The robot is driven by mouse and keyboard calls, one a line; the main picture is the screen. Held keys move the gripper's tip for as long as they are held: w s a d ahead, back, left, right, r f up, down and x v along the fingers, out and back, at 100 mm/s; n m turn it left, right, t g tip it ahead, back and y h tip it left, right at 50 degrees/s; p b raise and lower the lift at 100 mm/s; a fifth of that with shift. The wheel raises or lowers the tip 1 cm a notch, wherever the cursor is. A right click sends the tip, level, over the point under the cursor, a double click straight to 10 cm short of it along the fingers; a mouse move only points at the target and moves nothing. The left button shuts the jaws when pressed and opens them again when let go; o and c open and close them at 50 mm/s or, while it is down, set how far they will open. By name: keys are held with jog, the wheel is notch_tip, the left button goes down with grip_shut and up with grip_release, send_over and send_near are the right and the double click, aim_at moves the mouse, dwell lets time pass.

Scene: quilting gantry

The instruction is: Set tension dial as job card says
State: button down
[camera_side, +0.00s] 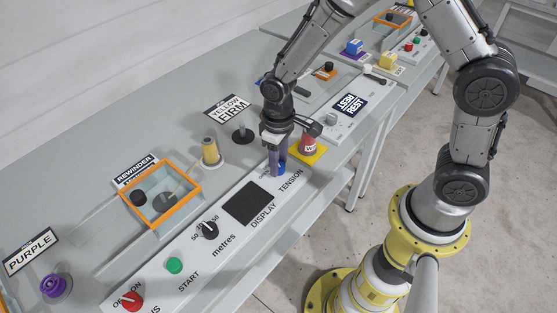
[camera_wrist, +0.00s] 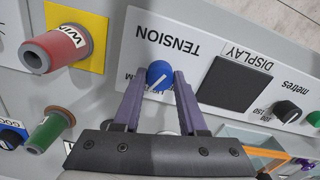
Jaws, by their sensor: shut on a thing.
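The blue tension dial (camera_wrist: 160,76) sits on the white panel beside the word TENSION, with a white pointer line on its face. My gripper (camera_wrist: 160,84) is shut on the dial, one purple-grey finger on each side. In the side view my gripper (camera_side: 277,165) points down at the panel and mostly hides the dial (camera_side: 282,169). The setting marks around the dial are largely hidden by the fingers, so I cannot read its setting. The job card (camera_side: 228,110) reads YELLOW FIRM and stands behind the panel.
A black display (camera_side: 248,204), a metres knob (camera_side: 210,230), a green start button (camera_side: 174,265) and a red knob (camera_side: 131,301) line the panel. A red spool (camera_side: 308,143) on a yellow pad stands close to my gripper. A tan spool (camera_side: 210,151) and an orange-framed box (camera_side: 163,196) are behind.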

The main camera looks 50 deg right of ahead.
jog(key=shift+r+m, duration=0.1)
jog(key=shift+m, duration=1.6)
jog(key=shift+c, duration=2.2)
grip_release()
notch_tip(320, 180, up, 14)
